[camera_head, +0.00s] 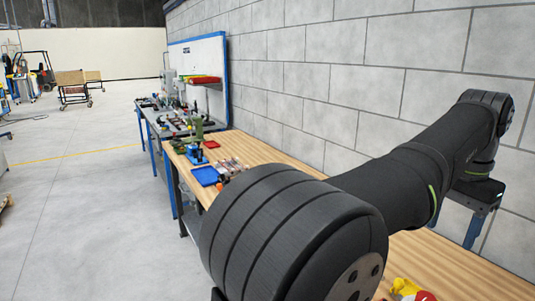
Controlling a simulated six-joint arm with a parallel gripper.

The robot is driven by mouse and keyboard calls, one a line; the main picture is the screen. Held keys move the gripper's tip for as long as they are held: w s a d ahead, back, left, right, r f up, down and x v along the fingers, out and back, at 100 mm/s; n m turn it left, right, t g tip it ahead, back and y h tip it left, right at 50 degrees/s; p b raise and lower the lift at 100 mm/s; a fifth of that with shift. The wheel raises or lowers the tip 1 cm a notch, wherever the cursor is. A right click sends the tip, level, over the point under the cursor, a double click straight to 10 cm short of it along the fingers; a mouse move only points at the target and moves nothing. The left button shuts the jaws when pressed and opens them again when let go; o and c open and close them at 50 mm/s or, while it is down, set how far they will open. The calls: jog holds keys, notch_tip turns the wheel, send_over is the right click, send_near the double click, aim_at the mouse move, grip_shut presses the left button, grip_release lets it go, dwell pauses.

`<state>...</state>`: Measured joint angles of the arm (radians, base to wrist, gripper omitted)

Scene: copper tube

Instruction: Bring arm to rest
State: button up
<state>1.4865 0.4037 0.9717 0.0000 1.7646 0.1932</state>
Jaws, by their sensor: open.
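My dark grey arm (400,185) fills the right and lower middle of the view. A large rounded joint of it is close to the camera. The arm reaches back to the right, to a dark mount near the block wall. My gripper is not in view, and the near joint hides part of the bench. I cannot make out a copper tube.
A wooden workbench (262,154) runs along the block wall. A blue tray (205,176), a green-and-blue device (196,140) and small parts lie at its far end. A yellow-and-red object (409,290) shows at the bottom edge. The floor (85,210) at left is clear.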

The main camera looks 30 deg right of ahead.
jog(key=shift+f+n, duration=0.15)
jog(key=shift+n, duration=1.25)
dwell(0.6)
